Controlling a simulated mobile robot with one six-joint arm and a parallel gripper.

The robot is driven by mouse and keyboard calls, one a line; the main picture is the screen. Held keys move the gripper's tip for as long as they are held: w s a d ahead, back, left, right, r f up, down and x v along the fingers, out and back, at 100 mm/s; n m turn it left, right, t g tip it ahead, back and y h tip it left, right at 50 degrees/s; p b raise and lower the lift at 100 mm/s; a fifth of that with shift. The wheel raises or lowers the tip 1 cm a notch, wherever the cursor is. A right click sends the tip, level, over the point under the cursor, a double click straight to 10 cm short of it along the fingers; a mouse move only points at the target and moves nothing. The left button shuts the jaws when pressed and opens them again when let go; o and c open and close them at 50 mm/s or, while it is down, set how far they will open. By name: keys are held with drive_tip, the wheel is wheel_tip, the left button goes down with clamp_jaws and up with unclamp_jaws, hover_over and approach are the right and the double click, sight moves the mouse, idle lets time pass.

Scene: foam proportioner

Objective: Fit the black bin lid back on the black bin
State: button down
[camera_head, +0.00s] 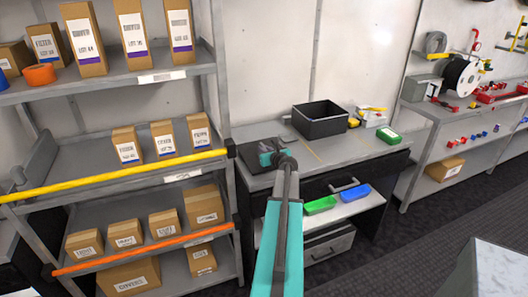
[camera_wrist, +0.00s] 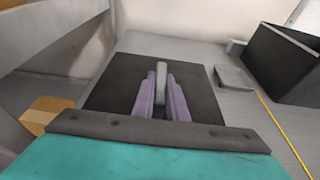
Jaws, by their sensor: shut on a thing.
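The black bin (camera_head: 320,120) stands open on the grey workbench, with its inside showing. It also shows at the right edge of the wrist view (camera_wrist: 285,65). The black bin lid (camera_wrist: 110,85) is a flat dark plate with a grey upright handle (camera_wrist: 161,75), at the left of the bench. In the head view the lid (camera_head: 250,158) is partly hidden behind my arm. My gripper (camera_wrist: 162,95) is above the lid, its two purple fingers closed on the handle. I cannot tell whether the lid touches the bench. Lid and bin are apart.
A small grey object (camera_wrist: 235,78) lies on the bench between lid and bin. Beside the bin are a yellow-handled item (camera_head: 372,109) and a green box (camera_head: 389,135). A shelf rack (camera_head: 215,125) stands close at the left. The front middle of the bench is clear.

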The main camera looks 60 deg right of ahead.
drive_tip(key=shift+f, duration=0.3)
drive_tip(key=shift+f, duration=0.15)
drive_tip(key=c, duration=1.8)
unclamp_jaws()
drive_tip(key=shift+o, duration=0.2)
drive_tip(key=shift+s+a+r, duration=0.1)
drive_tip(key=shift+r, duration=0.1)
drive_tip(key=shift+b+v, duration=1.05)
drive_tip(key=shift+v, duration=4.85)
